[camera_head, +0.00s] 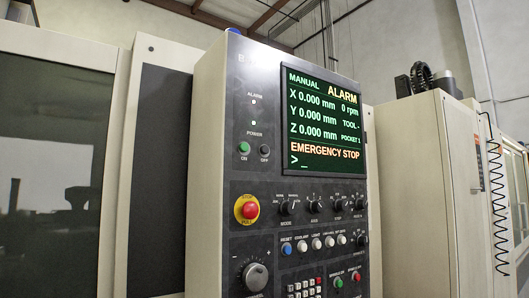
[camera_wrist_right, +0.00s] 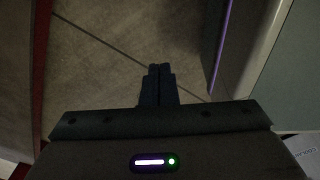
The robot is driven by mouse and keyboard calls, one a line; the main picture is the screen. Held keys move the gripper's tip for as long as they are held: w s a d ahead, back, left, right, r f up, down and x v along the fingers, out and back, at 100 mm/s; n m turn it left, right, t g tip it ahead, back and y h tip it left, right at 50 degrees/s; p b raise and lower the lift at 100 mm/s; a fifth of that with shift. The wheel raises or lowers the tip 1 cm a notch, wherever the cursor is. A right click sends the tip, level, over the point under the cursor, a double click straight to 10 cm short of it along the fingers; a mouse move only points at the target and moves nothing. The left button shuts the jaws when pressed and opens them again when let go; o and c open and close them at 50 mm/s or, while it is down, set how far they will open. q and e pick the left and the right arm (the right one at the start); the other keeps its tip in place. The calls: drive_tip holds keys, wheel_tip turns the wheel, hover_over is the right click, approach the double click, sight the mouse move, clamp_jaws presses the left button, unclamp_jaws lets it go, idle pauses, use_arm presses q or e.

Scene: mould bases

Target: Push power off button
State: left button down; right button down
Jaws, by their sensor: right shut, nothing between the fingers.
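The power off button (camera_head: 265,150) is a small dark round button on the control panel (camera_head: 224,95) in the head view. It sits under the POWER label, just right of the green power on button (camera_head: 244,148). The screen (camera_head: 325,120) shows ALARM and EMERGENCY STOP. My right gripper (camera_wrist_right: 160,68) shows only in the right wrist view, with its fingers shut together and nothing between them. It points at the floor, and no button shows there. My left gripper is in neither view.
Below the power buttons are a red emergency stop button (camera_head: 247,209) on a yellow ring, a large dial (camera_head: 255,277) and several small knobs and buttons. A dark-windowed machine door (camera_head: 50,150) stands left. A coiled black cable (camera_head: 498,200) hangs right. The right wrist view shows tiled floor (camera_wrist_right: 120,60).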

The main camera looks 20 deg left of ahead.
drive_tip(key=shift+d, duration=0.4)
drive_tip(key=shift+a, duration=0.15)
drive_tip(key=shift+a, duration=0.55)
drive_tip(key=shift+d, duration=0.1)
drive_tip(key=shift+d, duration=0.55)
drive_tip(key=shift+a, duration=0.1)
